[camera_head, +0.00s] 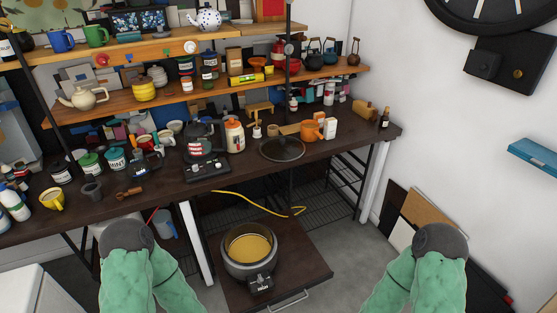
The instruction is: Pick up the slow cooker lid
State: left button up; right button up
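A round lid with a dark rim and a small knob (282,149) lies on the dark countertop, right of centre. It looks like the slow cooker lid. An open round pot, which looks like the slow cooker (249,268), stands low on a dark pull-out board and holds something yellow. My two green-covered arms rise from the bottom, one on each side of the pot. They show only their sleeves and grey rounded joints, well short of the lid. No gripper fingers show, so I cannot see either gripper's state.
The countertop (232,172) is crowded left of the lid, with a black kettle (197,140) and a white-and-orange jar (235,136). An orange mug (311,131) stands behind the lid. Shelves of clutter hang above. A yellow cable (250,202) lies below the counter's front edge.

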aim_at(280, 148)
jog(key=i+u, duration=0.1)
jog(key=u, duration=0.7)
jog(key=i+l+u, duration=0.15)
jog(key=u, duration=0.25)
jog(key=l+u, duration=0.1)
jog(key=u, duration=0.3)
jog(key=i+l+u, duration=0.1)
jog(key=u, duration=0.3)
jog(key=l+z, duration=0.15)
jog(key=l, duration=0.5)
jog(key=i+l+z, duration=0.15)
jog(key=l, duration=0.45)
